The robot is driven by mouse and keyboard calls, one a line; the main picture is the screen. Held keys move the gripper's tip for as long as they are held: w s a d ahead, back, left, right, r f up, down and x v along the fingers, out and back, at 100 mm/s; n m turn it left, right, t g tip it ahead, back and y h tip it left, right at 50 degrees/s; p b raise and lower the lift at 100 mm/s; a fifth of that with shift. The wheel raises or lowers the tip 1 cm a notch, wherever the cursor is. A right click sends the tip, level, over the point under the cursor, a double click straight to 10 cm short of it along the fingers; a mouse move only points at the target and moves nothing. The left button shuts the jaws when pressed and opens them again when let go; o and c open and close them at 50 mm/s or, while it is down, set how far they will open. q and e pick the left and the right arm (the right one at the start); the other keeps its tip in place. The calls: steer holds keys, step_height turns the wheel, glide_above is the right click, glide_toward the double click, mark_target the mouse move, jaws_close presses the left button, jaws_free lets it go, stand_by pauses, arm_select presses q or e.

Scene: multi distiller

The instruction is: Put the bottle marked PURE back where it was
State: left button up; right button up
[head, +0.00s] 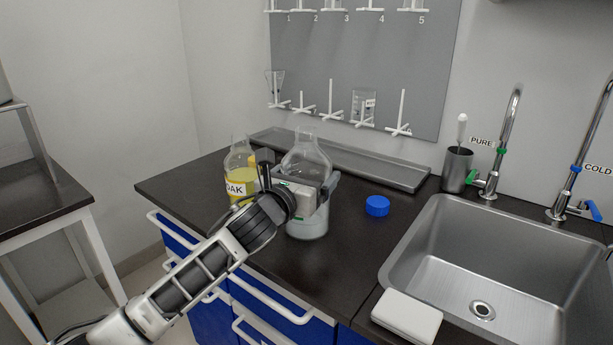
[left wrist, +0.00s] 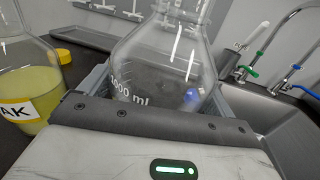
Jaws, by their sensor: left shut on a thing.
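My left gripper (head: 303,180) is shut on a clear, uncapped bottle (head: 308,226) near the front edge of the dark counter (head: 345,250). The bottle is upright, with pale contents low in it. In the left wrist view the bottle (left wrist: 165,60) shows volume markings between the fingers. No PURE mark is readable on it; I cannot tell whether its base touches the counter. A bottle of yellow liquid (head: 238,187), its label partly hidden and ending in "AK", stands just left of it. A loose blue cap (head: 377,206) lies to the right. My right gripper is not in view.
A sink (head: 480,270) is at right, with taps marked PURE (head: 510,130) and COLD (head: 573,160). A grey tray (head: 390,170) lies along the wall below a pegboard (head: 360,60). A dark cup (head: 456,170) and a white box (head: 407,316) stand by the sink.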

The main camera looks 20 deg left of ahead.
arm_select(q)
steer(key=shift+r, duration=0.3)
steer(key=shift+f, duration=0.15)
steer(key=o, duration=1.6)
steer(key=shift+f, duration=0.2)
steer(key=shift+o, duration=0.2)
steer(key=shift+r, duration=0.15)
steer(key=shift+s, duration=0.25)
steer(key=s+a, duration=0.1)
steer(key=s, duration=1)
steer(key=shift+s+a, duration=0.2)
steer(key=shift+a, duration=0.2)
